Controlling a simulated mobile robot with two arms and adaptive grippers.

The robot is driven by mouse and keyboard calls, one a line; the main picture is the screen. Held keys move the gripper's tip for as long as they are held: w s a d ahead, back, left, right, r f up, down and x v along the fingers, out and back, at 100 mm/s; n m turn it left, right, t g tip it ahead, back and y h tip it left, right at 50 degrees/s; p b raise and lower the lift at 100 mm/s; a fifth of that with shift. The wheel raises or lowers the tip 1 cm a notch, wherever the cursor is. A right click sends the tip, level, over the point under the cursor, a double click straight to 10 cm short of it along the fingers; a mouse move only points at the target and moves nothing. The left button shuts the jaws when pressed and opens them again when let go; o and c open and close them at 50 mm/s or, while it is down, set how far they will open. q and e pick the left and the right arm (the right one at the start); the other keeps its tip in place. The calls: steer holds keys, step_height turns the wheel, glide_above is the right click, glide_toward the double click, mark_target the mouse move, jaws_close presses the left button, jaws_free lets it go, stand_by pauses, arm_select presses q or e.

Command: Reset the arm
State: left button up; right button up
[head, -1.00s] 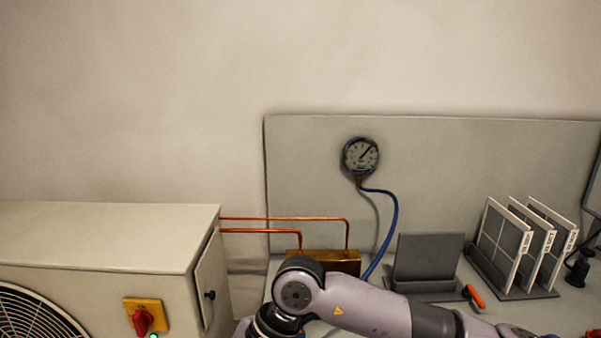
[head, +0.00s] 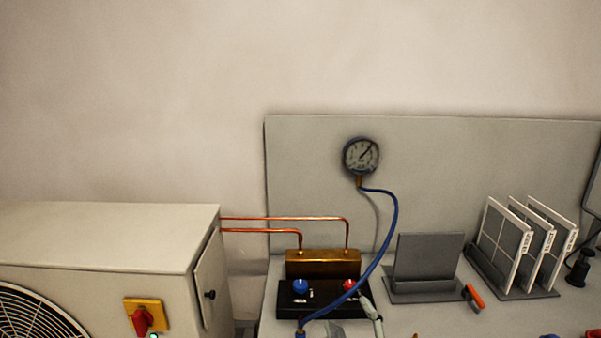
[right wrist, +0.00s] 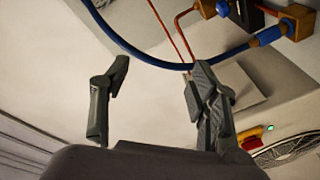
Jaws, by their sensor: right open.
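My right gripper (right wrist: 160,72) is open in the right wrist view, with its two dark fingers apart and nothing between them. A blue hose (right wrist: 150,58) crosses just beyond the fingertips; I cannot tell whether it touches the right finger. In the head view, only a grey piece at the bottom edge may be part of this gripper. My left gripper is not in view. The black manifold (head: 318,298) with a blue knob (head: 300,286) and a red knob (head: 349,285) stands in front of a brass block (head: 323,264).
A round gauge (head: 361,156) hangs on the grey back panel (head: 480,160). A grey stand (head: 427,260), an orange-handled tool (head: 474,297) and a rack of white-framed panels (head: 505,250) are at right. The cabinet (head: 95,238) with a red rotary switch (head: 143,320) is at left.

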steer(key=s+d+f+m+g+h, duration=0.25)
steer(key=s+d+f+g, duration=0.2)
steer(key=f, duration=0.35)
steer(key=s+d+f+m+g+h, duration=0.1)
steer(key=s+d+f+m+g, duration=0.3)
steer(key=f, duration=0.3)
steer(key=s+d+f+m+g, duration=0.1)
steer(key=s+f+m+g, duration=0.15)
steer(key=s+f, duration=0.45)
steer(key=s+d+f+m+g, duration=0.1)
steer(key=s+d+f+g, duration=0.15)
steer(key=s, duration=0.75)
step_height(320, 180, down, 26)
steer(key=s+r+g, duration=0.1)
steer(key=s+g, duration=0.1)
steer(key=s+d+f+n+g, duration=0.1)
steer(key=s+d+f, duration=0.1)
steer(key=s+f, duration=1.4)
steer(key=shift+s+f, duration=0.25)
steer(key=shift+f, duration=0.05)
